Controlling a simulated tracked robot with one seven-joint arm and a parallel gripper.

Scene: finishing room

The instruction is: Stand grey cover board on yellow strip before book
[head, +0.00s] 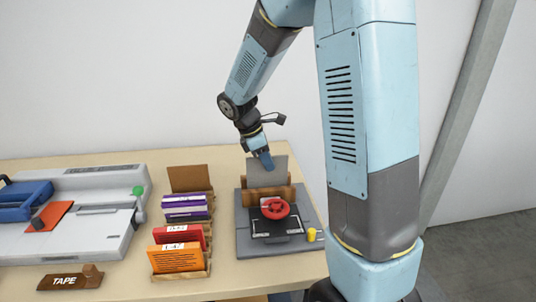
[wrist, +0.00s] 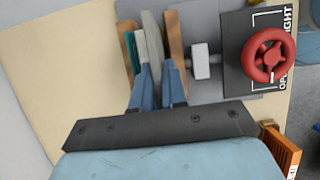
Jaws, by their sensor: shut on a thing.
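The grey cover board (head: 281,171) stands upright in the press, between two wooden bars, in the head view. My gripper (head: 266,162) is shut on it near its top edge. In the wrist view, my gripper (wrist: 157,75) has its two blue fingers on either side of the board (wrist: 152,38), which runs between the wooden bars (wrist: 175,35). A thin teal edge (wrist: 129,52) shows beside the left bar; I cannot tell whether it belongs to the book. The yellow strip cannot be made out, and the board's lower edge is hidden.
The press (head: 279,246) carries a red handwheel (head: 276,208) and a small yellow knob (head: 311,234). Left of it stands a wooden rack (head: 197,271) with orange, red, and purple items and a brown board (head: 189,178). A binding machine (head: 86,243) and a TAPE block (head: 70,278) are further left.

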